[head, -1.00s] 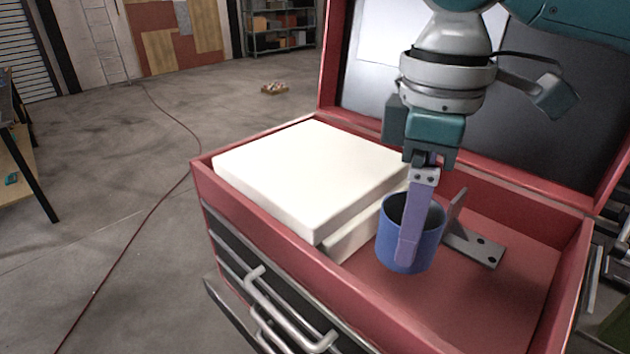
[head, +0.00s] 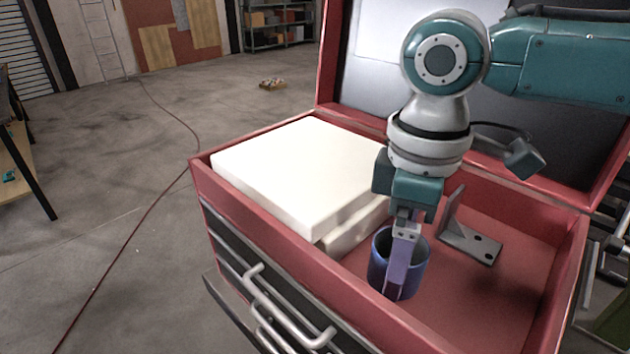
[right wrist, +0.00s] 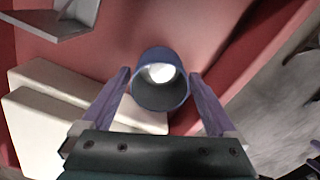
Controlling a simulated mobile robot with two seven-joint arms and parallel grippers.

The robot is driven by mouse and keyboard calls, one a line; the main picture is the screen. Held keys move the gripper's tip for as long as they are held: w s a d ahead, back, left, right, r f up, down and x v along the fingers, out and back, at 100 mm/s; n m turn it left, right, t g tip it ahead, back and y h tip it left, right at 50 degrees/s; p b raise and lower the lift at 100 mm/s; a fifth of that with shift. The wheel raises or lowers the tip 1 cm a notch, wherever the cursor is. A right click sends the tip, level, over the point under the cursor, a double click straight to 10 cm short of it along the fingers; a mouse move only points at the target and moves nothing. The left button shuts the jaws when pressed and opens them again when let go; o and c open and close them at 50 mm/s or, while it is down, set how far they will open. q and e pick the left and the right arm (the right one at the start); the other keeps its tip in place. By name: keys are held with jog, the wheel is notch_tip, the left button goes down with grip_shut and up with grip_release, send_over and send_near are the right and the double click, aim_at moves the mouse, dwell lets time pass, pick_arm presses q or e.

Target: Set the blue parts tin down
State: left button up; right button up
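The blue parts tin (head: 417,268) is an open-topped round cup, upright in the right part of the red chest (head: 523,262). My right gripper (head: 394,290) comes down from above, with one purple finger across the tin's near side. In the right wrist view, my right gripper (right wrist: 160,78) has a finger on each side of the tin (right wrist: 160,104) and appears shut on it. The tin looks empty, with a bright patch inside. I cannot tell whether its base touches the chest floor.
White blocks (head: 297,170) are stacked in the chest just left of the tin. A grey angle bracket (head: 470,243) stands behind and right of it. The chest's raised front wall (head: 300,265) is close to the tin. The chest floor on the right is clear.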

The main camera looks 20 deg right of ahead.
jog(key=shift+o, duration=0.2)
jog(key=shift+r, duration=0.6)
notch_tip(320, 180, up, 11)
jog(key=b, duration=0.2)
